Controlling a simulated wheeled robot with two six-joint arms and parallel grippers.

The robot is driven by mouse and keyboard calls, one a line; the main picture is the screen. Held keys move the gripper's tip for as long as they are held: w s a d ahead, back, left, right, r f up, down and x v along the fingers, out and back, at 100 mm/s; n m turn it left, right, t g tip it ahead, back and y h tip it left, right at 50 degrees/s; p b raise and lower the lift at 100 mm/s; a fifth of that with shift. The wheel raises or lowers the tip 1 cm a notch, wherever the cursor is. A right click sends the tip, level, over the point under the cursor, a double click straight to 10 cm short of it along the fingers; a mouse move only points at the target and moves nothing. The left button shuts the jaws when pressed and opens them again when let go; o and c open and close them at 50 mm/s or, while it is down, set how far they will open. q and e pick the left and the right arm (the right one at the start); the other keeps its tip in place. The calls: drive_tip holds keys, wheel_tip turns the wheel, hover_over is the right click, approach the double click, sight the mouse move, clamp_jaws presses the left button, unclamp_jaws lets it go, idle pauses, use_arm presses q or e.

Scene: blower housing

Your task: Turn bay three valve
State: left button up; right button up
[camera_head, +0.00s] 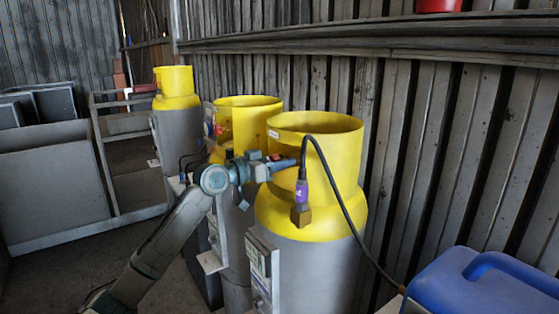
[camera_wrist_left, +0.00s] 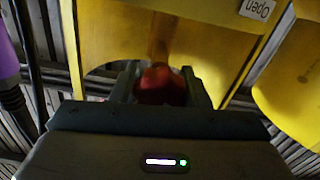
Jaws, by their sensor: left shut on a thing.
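Three grey cylinders with yellow collars stand in a row along the wall: near (camera_head: 305,265), middle (camera_head: 235,240) and far (camera_head: 177,135). My left gripper (camera_head: 288,163) is at the left side of the near cylinder's yellow collar (camera_head: 330,150). In the left wrist view my left gripper (camera_wrist_left: 162,90) is shut on a red valve knob (camera_wrist_left: 160,82), between its two fingers. A yellowish stem rises behind the knob, inside the collar opening. An upside-down "Open" label (camera_wrist_left: 257,9) is on the collar. The bay number is not readable. My right gripper is not in view.
A purple connector (camera_head: 301,192) with a black hose (camera_head: 345,210) hangs at the near collar, close to my gripper. A blue container (camera_head: 475,285) stands at the lower right. Grey panels and a metal rack (camera_head: 100,150) are at the left.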

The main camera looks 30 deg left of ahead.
use_arm(q)
drive_tip(key=n+p, duration=0.1)
drive_tip(key=n, duration=0.2)
drive_tip(key=shift+r+n, duration=0.1)
drive_tip(key=shift+n, duration=0.3)
drive_tip(key=n+p, duration=0.2)
drive_tip(key=n, duration=0.2)
drive_tip(key=shift+n+p, duration=0.4)
drive_tip(key=o, duration=1)
drive_tip(key=shift+c, duration=0.2)
drive_tip(key=shift+s+a, duration=0.1)
drive_tip(key=shift+s+a+f, duration=0.15)
drive_tip(key=shift+s+f, duration=0.05)
drive_tip(key=shift+s, duration=0.05)
drive_tip(key=b+v, duration=1)
drive_tip(key=b, duration=0.5)
